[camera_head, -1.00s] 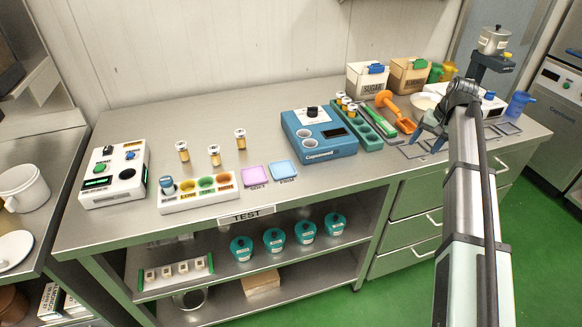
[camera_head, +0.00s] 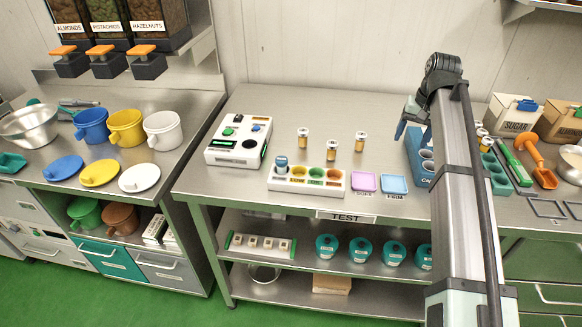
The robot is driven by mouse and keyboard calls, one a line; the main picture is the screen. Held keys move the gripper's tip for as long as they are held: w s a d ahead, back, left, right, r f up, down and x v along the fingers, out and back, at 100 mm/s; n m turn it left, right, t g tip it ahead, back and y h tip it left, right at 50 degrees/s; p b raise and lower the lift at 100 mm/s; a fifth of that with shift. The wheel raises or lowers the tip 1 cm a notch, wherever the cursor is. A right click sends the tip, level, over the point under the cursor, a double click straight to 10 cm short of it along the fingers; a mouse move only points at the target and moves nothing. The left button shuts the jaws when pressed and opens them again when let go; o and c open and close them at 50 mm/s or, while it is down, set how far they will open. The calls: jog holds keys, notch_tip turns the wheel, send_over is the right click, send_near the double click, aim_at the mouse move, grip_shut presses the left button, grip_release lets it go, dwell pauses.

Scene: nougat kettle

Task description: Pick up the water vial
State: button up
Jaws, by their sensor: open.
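A small vial with a blue-grey top (camera_head: 282,164) stands upright in the leftmost slot of a white rack (camera_head: 305,187) on the steel table; I cannot read a water label on it. Three amber vials with light caps stand behind the rack: one at the left (camera_head: 303,138), one in the middle (camera_head: 330,154), one at the right (camera_head: 361,142). My gripper (camera_head: 404,128) is to the right of all these vials, by the blue device. It is open and empty, with a blue finger showing and the rest hidden by my arm.
A white button box (camera_head: 238,139) stands left of the rack. Pink (camera_head: 365,183) and blue (camera_head: 395,184) pads lie to its right. A blue device (camera_head: 416,165) is partly behind my arm. The table behind the amber vials is clear.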

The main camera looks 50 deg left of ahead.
jog(key=s+a+r+n, duration=0.1)
jog(key=s+a+r, duration=0.1)
jog(key=s+a, duration=0.5)
jog(key=s+a+r+n, duration=0.2)
jog(key=s+a, duration=0.4)
jog(key=s, duration=0.3)
jog(key=n+h, duration=0.1)
jog(key=n, duration=0.1)
send_near(282, 159)
notch_tip(282, 159, down, 10)
jog(key=shift+s+a+f, duration=0.1)
jog(key=shift+s+a, duration=0.05)
jog(key=c, duration=1.1)
